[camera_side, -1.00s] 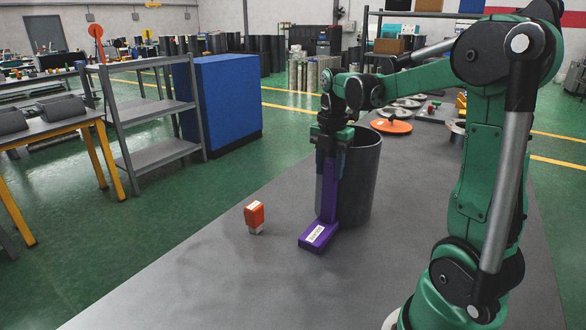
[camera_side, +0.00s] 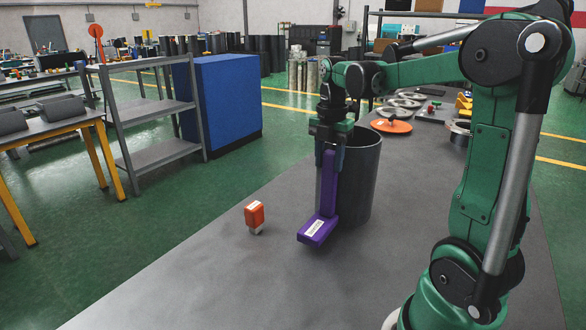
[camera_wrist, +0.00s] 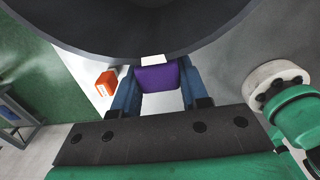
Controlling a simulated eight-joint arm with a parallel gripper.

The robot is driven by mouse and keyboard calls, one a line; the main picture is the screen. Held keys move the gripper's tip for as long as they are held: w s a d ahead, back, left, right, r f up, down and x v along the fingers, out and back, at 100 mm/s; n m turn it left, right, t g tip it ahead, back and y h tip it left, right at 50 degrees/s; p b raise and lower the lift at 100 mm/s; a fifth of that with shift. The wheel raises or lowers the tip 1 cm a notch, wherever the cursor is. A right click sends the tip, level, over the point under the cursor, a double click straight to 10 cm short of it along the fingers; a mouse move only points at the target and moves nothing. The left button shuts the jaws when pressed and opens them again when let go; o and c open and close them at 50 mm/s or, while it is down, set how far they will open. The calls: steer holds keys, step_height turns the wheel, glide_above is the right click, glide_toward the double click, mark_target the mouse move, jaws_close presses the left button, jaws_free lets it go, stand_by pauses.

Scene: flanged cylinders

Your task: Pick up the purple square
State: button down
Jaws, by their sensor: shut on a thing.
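The purple square (camera_side: 329,182) is an L-shaped purple piece with a white label on its lower leg. My gripper (camera_side: 325,165) is shut on its upright leg, and its lower leg points toward the camera. It appears to be held slightly above the table, just in front of the grey cylinder. In the wrist view the purple piece (camera_wrist: 157,78) sits between the two blue-grey fingers of my gripper (camera_wrist: 157,90). Its lower part is partly hidden there by the cylinder rim or the piece itself.
A large open grey cylinder (camera_side: 362,180) stands right behind the held piece, very close to it. A small orange block (camera_side: 254,215) stands to the left on the grey table (camera_side: 200,285). An orange disc (camera_side: 391,127) and other parts lie farther back. The table front is clear.

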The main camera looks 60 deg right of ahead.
steer(key=shift+r, duration=2.7)
steer(key=a, duration=1.9)
steer(key=shift+a, duration=0.35)
